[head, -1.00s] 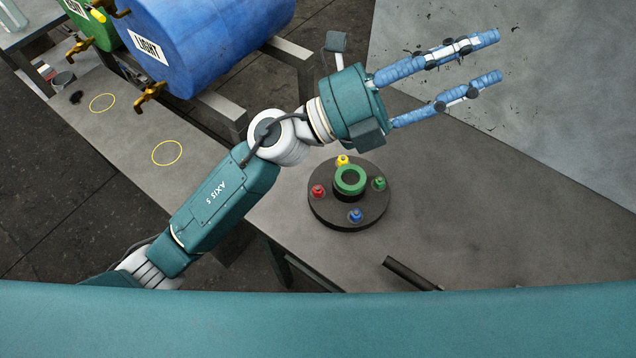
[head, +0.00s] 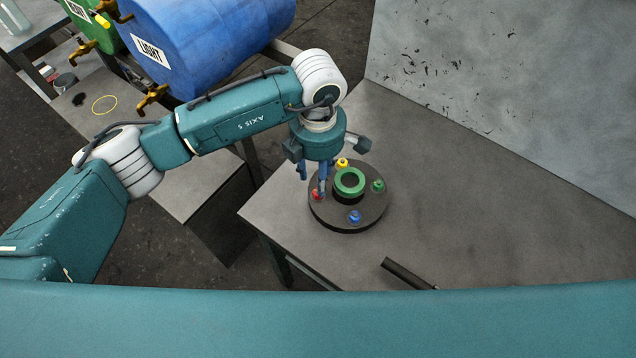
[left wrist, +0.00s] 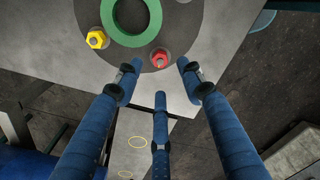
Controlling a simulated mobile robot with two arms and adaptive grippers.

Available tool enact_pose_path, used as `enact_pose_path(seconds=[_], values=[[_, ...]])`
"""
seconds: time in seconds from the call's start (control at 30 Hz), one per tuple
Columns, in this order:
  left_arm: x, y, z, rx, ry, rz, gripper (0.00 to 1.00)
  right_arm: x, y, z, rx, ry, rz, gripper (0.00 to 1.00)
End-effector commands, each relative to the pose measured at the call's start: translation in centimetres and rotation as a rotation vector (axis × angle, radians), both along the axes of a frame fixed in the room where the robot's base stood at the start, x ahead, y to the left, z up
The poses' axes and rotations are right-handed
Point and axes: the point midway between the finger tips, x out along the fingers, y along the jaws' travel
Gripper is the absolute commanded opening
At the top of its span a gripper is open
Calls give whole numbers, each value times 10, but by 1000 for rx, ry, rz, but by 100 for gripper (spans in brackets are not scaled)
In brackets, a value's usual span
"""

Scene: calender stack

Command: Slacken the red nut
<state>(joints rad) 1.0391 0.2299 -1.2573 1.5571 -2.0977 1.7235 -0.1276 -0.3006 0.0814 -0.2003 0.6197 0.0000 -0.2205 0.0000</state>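The red nut (head: 317,195) sits at the left edge of a round dark disc (head: 335,222) on the grey table. In the left wrist view the red nut (left wrist: 160,58) shows between the spread fingertips, just beyond them. My left gripper (head: 312,190) points down over the disc's left side, its fingers close to the nut and partly covering it. In the left wrist view the left gripper's (left wrist: 157,78) blue fingers are apart, with nothing between them. I cannot tell exactly how high they are above the nut. My right gripper is in no view.
A yellow nut (head: 342,162), a green nut (head: 378,186) and a blue nut (head: 355,216) stand around a green ring (head: 349,181) on the disc. A dark bar (head: 408,273) lies near the table's front edge.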

Motion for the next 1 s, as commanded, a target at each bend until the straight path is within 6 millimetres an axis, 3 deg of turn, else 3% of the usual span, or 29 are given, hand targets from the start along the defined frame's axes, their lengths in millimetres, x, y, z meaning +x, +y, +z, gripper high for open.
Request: enact_pose_path(seconds=[0.3,0.7,0.77,0.9,1.0], values=[[-1,-1,-49,-2,3,0,39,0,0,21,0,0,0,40],[-1,-1,-60,-3,0,-2,39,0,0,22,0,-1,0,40],[-1,-1,-60,-3,0,-2,31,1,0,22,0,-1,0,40],[-1,-1,-59,-3,0,-2,3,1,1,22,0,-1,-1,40],[-1,-1,-59,-3,0,-2,0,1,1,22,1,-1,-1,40]])
